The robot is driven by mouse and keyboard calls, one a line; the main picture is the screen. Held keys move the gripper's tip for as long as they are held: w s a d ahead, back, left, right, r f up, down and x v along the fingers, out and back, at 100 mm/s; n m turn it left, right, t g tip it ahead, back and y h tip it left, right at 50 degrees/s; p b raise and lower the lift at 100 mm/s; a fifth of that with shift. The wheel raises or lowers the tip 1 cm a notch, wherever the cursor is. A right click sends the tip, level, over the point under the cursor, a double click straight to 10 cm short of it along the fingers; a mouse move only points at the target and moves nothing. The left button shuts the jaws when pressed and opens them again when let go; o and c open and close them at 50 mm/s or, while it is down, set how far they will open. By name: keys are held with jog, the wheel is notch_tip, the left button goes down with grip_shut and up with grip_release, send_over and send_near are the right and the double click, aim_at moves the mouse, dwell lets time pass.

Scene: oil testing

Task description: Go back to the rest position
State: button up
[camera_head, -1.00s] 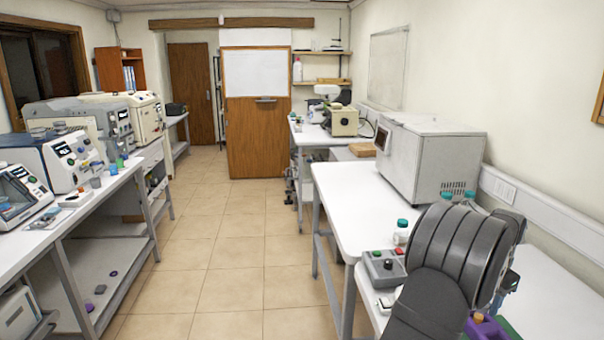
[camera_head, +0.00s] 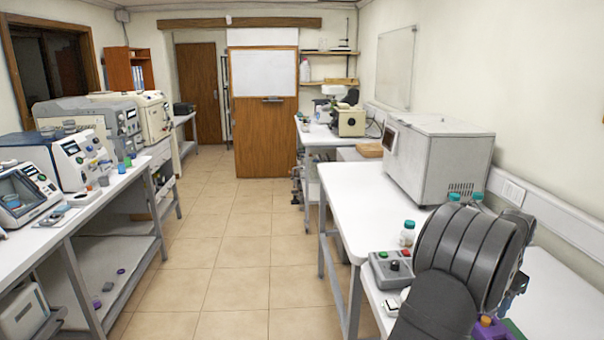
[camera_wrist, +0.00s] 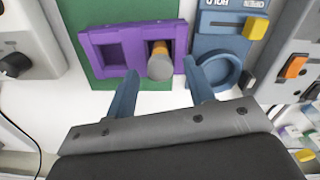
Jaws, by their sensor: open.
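My gripper (camera_wrist: 160,92) shows in the wrist view with its two blue fingers apart and nothing between them. A purple holder (camera_wrist: 130,45) lies on a green mat (camera_wrist: 85,15) just beyond the fingertips. A grey-capped, amber-sided vial (camera_wrist: 160,66) stands in the holder's right slot, and its left slot is empty. A blue device with a round recess (camera_wrist: 218,72) is beside the right finger. My gripper's fingers are hidden there.
A grey control box (camera_head: 392,266) with a green and a red button sits left of my arm, near a teal-capped bottle (camera_head: 407,234). A large white machine (camera_head: 437,160) stands behind. The tiled aisle (camera_head: 225,235) is clear, with a left bench (camera_head: 75,222) of instruments.

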notch_tip(320, 180, up, 9)
notch_tip(320, 180, down, 12)
notch_tip(320, 180, up, 4)
jog(key=shift+r, duration=0.1)
jog(key=s+d+r, duration=0.2)
jog(key=s+r, duration=0.5)
jog(key=s, duration=0.4)
jog(key=w+a+n, duration=0.4)
jog(key=w+a, duration=0.4)
jog(key=w, duration=0.2)
jog(key=w+a+n, duration=0.5)
jog(key=w+a, duration=0.3)
jog(key=w, duration=0.3)
jog(key=shift+f, duration=0.45)
jog(key=shift+o, duration=0.4)
jog(key=shift+w, duration=0.1)
